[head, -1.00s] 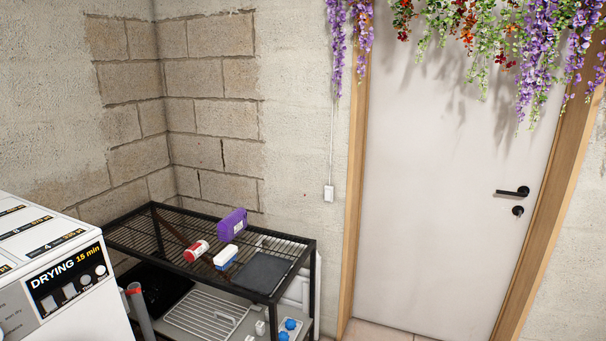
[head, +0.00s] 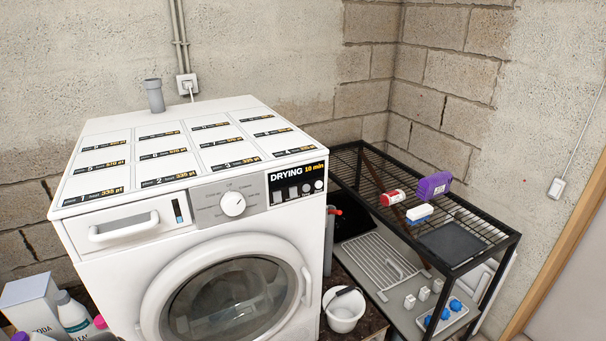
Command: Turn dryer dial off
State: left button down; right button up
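A white front-loading dryer (head: 110,255) stands left of the middle in the head view. Its round white dial (head: 232,204) sits on a grey panel at the top of the front. The dial's exact setting is too small to read. A black display (head: 297,181) right of the dial reads "DRYING 10 min". The round glass door (head: 230,305) below is shut. Neither of my grippers is in view.
A black wire rack (head: 430,215) stands right of the dryer with a purple pack (head: 434,186), a red-and-white can (head: 393,197) and a dark tray (head: 452,243) on top. Bottles (head: 73,314) and a box (head: 28,302) stand at lower left.

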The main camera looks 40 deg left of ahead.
aim_at(233, 203)
jog(key=u, duration=2.05)
